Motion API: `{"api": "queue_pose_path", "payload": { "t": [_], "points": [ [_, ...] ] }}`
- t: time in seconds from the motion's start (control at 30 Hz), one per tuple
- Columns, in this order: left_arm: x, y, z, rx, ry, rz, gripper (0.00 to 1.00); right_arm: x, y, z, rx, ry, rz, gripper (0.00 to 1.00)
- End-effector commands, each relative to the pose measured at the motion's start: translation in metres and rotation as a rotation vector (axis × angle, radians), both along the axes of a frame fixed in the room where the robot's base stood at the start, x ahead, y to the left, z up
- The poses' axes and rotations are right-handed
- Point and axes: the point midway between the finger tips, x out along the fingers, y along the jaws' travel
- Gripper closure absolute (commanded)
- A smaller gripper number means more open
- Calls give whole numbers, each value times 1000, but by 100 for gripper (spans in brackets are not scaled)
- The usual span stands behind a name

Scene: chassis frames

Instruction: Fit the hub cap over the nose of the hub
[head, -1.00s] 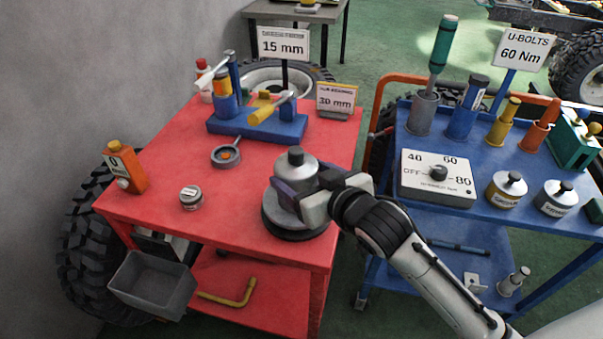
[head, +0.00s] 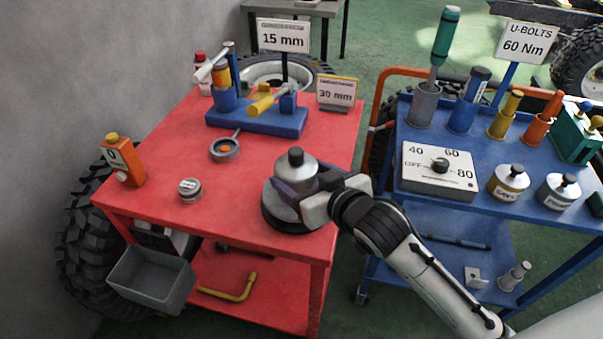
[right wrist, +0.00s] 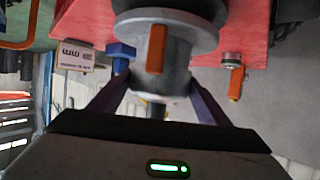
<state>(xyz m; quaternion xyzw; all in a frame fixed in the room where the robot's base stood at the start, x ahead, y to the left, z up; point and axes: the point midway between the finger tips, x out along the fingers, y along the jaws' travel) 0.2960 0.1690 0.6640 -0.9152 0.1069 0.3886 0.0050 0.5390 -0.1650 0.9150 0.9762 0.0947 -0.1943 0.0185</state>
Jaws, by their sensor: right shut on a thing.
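A silver cap-like cylinder with a dark knob (head: 296,163) stands upright over a dark round base (head: 285,222) near the right front of the red table. I take them for the hub cap and the hub. My right gripper (head: 298,196) is shut around the side of the silver piece. In the right wrist view the purple fingers (right wrist: 157,98) clasp the grey cylinder (right wrist: 172,78), which has an orange bar on its near side, with a wide grey flange (right wrist: 200,35) beyond. The hub's nose is hidden, and I cannot tell whether the cap is seated. My left gripper is not in view.
A blue cart (head: 400,195) with tools stands at right.

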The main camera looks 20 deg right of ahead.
Motion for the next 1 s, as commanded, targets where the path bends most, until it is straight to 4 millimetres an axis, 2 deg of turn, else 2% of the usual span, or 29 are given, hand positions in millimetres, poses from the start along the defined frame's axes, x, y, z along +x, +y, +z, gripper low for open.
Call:
{"api": "queue_pose_path", "payload": {
  "t": [0.37, 0.4, 0.5, 0.53, 0.83, 1.0],
  "points": [
    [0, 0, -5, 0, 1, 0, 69, 0, 0, -9, 0, -2, 0, 56],
    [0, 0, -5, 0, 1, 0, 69, 0, 0, -9, 1, -3, 0, 26],
    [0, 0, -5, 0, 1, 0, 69, 0, 0, -9, 1, -3, 0, 9],
    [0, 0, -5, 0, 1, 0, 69, 0, 0, -9, 0, -2, 0, 7],
    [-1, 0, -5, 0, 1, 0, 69, -2, 0, -9, 0, 1, 0, 7],
    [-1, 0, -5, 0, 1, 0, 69, -21, -4, -2, 0, 1, 0, 7]
  ]
}}
